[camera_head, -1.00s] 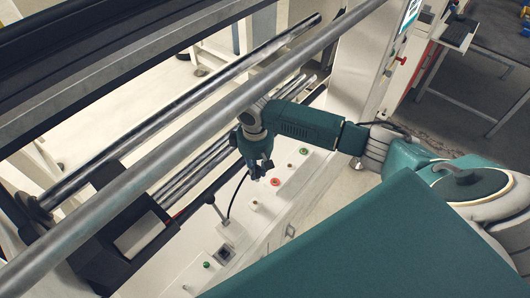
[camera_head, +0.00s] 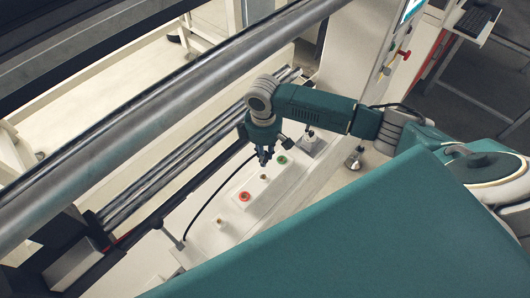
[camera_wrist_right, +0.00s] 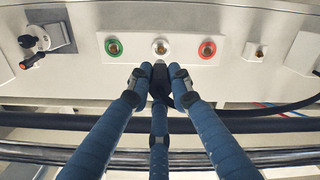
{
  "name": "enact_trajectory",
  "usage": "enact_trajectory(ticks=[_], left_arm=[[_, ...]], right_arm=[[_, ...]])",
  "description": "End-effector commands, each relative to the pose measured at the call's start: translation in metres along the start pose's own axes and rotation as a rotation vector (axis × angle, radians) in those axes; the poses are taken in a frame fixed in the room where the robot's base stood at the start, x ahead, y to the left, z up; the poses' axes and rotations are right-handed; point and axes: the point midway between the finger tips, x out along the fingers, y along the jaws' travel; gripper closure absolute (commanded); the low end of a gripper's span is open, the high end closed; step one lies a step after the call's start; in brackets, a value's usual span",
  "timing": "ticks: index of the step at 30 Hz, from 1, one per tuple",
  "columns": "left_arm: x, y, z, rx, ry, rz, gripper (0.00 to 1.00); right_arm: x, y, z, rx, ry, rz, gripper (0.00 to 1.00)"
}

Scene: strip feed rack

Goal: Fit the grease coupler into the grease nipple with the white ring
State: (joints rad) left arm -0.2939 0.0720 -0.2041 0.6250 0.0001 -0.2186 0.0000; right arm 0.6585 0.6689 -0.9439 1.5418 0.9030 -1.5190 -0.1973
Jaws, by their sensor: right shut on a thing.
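My right gripper (camera_head: 264,160) is shut on the dark grease coupler (camera_wrist_right: 159,80), which shows between its blue fingers in the right wrist view (camera_wrist_right: 157,75). The coupler's tip is just below the white-ringed grease nipple (camera_wrist_right: 160,46) in that view, and I cannot tell the depth between them. The white-ringed nipple is the middle of three on a white block, between the green-ringed nipple (camera_wrist_right: 114,47) and the red-ringed nipple (camera_wrist_right: 207,49). In the head view the gripper hides most of the coupler. My left gripper is not in view.
A black hose (camera_head: 200,209) runs from a post on the left up to the gripper. A separate small nipple (camera_wrist_right: 260,53) stands right of the block in the wrist view. A handled fitting (camera_wrist_right: 36,40) is at the left. Long metal rollers (camera_head: 150,105) run close behind the gripper.

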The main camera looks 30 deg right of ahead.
Motion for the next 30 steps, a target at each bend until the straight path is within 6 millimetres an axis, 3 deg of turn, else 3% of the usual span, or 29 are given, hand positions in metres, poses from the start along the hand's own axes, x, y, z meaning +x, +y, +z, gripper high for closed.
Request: enact_trajectory(ticks=[8,17,21,30], left_arm=[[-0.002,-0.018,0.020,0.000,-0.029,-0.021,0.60],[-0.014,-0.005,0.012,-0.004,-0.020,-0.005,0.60],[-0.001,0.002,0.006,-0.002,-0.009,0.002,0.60],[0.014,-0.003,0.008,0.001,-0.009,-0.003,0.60]], right_arm=[[-0.001,0.000,0.000,0.001,0.000,0.000,1.00],[-0.003,0.000,0.000,0.003,-0.001,-0.001,1.00],[0.015,0.000,0.000,0.003,0.000,0.000,1.00],[0.044,0.000,0.000,0.002,0.000,-0.001,1.00]])
